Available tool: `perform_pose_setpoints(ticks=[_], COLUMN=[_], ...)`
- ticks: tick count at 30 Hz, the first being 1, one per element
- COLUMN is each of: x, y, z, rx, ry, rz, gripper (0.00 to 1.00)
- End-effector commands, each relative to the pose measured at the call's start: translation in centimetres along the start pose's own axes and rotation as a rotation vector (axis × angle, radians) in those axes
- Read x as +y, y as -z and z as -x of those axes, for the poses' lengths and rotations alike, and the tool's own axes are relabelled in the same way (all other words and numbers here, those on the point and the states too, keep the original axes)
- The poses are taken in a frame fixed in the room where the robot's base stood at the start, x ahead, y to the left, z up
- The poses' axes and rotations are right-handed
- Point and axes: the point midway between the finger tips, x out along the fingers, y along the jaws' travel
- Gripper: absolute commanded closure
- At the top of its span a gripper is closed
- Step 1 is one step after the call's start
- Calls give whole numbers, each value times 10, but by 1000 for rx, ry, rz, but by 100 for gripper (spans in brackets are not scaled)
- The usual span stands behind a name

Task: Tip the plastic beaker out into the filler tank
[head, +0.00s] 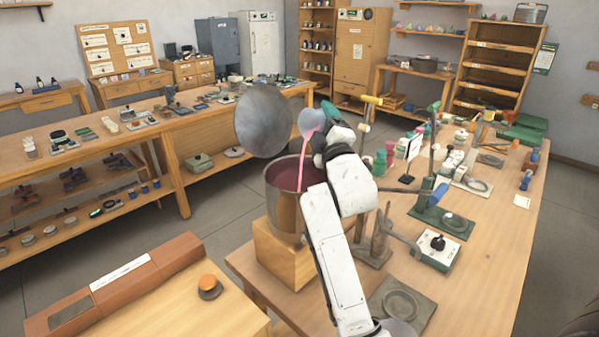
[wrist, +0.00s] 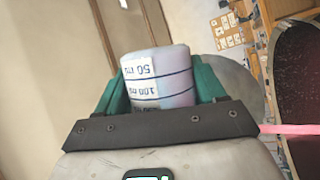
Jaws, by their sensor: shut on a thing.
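The plastic beaker (head: 311,121) is tilted above the filler tank, and a pink stream runs from it down into the tank. In the wrist view the beaker (wrist: 158,76) is pale and translucent, with 50 ml and 100 ml marks upside down. My gripper (head: 325,135) is shut on it, with green fingers (wrist: 205,82) on both sides. The filler tank (head: 287,201) is a metal pot holding dark red liquid, and its round lid (head: 263,121) stands open behind. In the wrist view the tank's liquid (wrist: 305,80) shows at the right edge.
The tank stands on a wooden block (head: 283,255) at the left end of the workbench (head: 495,255). Clamps, a switch box (head: 435,250) and small bottles crowd the bench right of my arm. A lower table with an orange knob (head: 209,285) is at front left.

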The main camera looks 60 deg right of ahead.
Motion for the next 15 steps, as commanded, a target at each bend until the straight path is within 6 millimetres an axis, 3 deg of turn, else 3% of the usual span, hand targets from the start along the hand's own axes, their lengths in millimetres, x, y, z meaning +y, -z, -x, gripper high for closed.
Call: perform_pose_setpoints(ticks=[15], x=[4], y=[8], z=[2], rx=[43], ry=[-41], rz=[99], gripper=[65])
